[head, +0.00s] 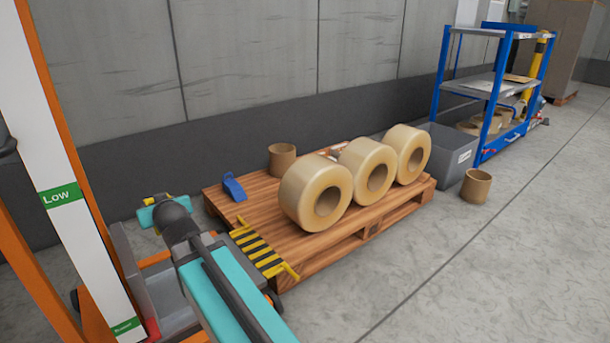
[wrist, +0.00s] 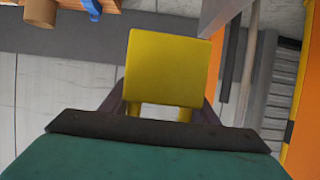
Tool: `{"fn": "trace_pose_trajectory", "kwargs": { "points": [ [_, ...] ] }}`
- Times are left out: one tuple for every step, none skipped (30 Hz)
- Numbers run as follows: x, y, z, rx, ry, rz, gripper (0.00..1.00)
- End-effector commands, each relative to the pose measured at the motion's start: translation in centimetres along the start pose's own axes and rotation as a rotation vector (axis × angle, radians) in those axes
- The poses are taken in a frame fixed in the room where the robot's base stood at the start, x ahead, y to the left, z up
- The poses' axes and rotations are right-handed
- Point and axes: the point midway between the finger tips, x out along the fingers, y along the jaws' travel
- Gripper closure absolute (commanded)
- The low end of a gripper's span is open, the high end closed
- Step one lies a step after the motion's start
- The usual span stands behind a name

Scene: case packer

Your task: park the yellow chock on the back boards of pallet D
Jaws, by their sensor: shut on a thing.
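The yellow chock (wrist: 168,62) fills the middle of the wrist view. My gripper (wrist: 166,98) is shut on it, with a dark finger on each side. In the head view my gripper (head: 160,213) is left of the wooden pallet (head: 318,254), clear of its boards, and only small yellow bits show there. I see no letter on this pallet, so I cannot tell if it is pallet D. Its back boards carry a blue chock (head: 234,188) at the left and a brown core (head: 281,160) beside it. The blue chock also shows in the wrist view (wrist: 92,7).
Three tan rolls (head: 316,191) stand on the pallet. A yellow-black striped piece (head: 257,250) is at its near left edge. An orange and white post (head: 60,170) stands at the left. A grey bin (head: 447,152), a loose core (head: 476,186) and a blue rack (head: 490,88) are right.

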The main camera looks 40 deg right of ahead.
Motion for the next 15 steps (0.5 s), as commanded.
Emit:
{"fn": "trace_pose_trajectory", "kwargs": {
  "points": [
    [-0.6, -1.1, -1.3, -0.009, 0.004, -0.025, 0.84],
    [-0.9, -1.6, -1.8, -0.015, 0.005, -0.038, 0.84],
    [-1.3, -2.2, -2.3, -0.022, 0.005, -0.055, 0.84],
    [-1.5, -2.6, -2.6, -0.026, 0.004, -0.064, 0.84],
    [-1.7, -3.0, -2.9, -0.030, 0.003, -0.073, 0.84],
    [-1.9, -3.3, -3.3, -0.034, 0.003, -0.082, 0.84],
    [-2.1, -3.6, -3.5, -0.037, 0.003, -0.089, 0.84],
    [-2.2, -3.8, -3.6, -0.039, 0.003, -0.094, 0.84],
    [-2.3, -4.0, -3.8, -0.041, 0.002, -0.099, 0.84],
    [-2.4, -4.1, -3.8, -0.043, 0.001, -0.102, 0.84],
    [-2.4, -4.2, -3.9, -0.044, 0.001, -0.104, 0.84],
    [-2.4, -4.2, -3.9, -0.045, 0.000, -0.105, 0.84],
    [-2.4, -4.3, -3.9, -0.045, 0.000, -0.106, 0.84],
    [-2.4, -4.3, -3.9, -0.045, 0.000, -0.106, 0.84],
    [-2.4, -4.2, -3.9, -0.045, 0.000, -0.106, 0.84]
  ]
}}
